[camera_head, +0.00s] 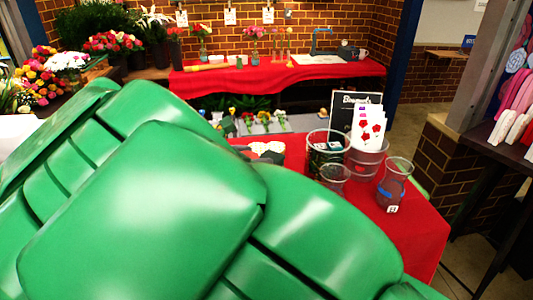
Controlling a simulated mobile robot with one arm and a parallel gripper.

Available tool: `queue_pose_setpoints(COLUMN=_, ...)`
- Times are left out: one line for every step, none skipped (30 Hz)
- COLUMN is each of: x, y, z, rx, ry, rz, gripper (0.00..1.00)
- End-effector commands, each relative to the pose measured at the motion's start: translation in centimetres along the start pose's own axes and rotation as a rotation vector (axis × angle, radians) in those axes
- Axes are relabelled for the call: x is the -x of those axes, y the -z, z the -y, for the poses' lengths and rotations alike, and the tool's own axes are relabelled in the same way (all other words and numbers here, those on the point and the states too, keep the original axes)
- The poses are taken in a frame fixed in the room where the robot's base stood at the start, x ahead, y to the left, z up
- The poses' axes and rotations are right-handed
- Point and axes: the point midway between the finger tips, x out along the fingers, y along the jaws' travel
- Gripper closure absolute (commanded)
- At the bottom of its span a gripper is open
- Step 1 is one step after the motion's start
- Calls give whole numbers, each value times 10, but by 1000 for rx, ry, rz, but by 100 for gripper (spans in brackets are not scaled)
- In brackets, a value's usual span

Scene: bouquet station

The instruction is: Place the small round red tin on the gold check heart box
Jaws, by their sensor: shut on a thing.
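I do not see the small round red tin or the gold check heart box in the head view. Large green rounded parts close to the camera fill the lower left and middle and hide most of the near table. My gripper cannot be made out, so what it holds is hidden too.
The red-covered table (419,232) shows at right, with a clear vase (393,186), clear containers, a card holder with white cards (368,128) and a black sign (350,98). A back bench (285,78) carries flowers in vases. Shelves stand far right.

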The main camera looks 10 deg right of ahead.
Motion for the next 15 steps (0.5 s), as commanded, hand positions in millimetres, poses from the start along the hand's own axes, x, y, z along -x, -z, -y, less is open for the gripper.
queue_pose_setpoints(x=4, y=-9, z=0, rx=-6, ry=-2, rz=0, gripper=64)
queue_pose_setpoints(x=6, y=-14, z=-1, rx=-6, ry=-2, rz=0, gripper=64)
queue_pose_setpoints(x=9, y=-21, z=-1, rx=-6, ry=-4, rz=0, gripper=64)
queue_pose_setpoints(x=11, y=-26, z=-1, rx=-7, ry=-4, rz=-1, gripper=64)
queue_pose_setpoints(x=13, y=-30, z=-1, rx=-6, ry=-5, rz=-1, gripper=64)
queue_pose_setpoints(x=15, y=-36, z=-1, rx=-6, ry=-5, rz=-1, gripper=64)
queue_pose_setpoints(x=17, y=-40, z=-1, rx=-6, ry=-4, rz=-1, gripper=64)
queue_pose_setpoints(x=19, y=-45, z=0, rx=-5, ry=-4, rz=-1, gripper=64)
queue_pose_setpoints(x=21, y=-51, z=0, rx=-6, ry=-2, rz=-1, gripper=64)
queue_pose_setpoints(x=19, y=-51, z=-1, rx=-4, ry=3, rz=1, gripper=64)
queue_pose_setpoints(x=17, y=-52, z=-3, rx=-5, ry=7, rz=2, gripper=64)
queue_pose_setpoints(x=14, y=-53, z=-5, rx=-6, ry=11, rz=2, gripper=64)
queue_pose_setpoints(x=13, y=-54, z=-6, rx=-8, ry=14, rz=3, gripper=64)
queue_pose_setpoints(x=12, y=-54, z=-8, rx=-9, ry=16, rz=4, gripper=64)
queue_pose_setpoints(x=10, y=-56, z=-10, rx=-11, ry=19, rz=4, gripper=64)
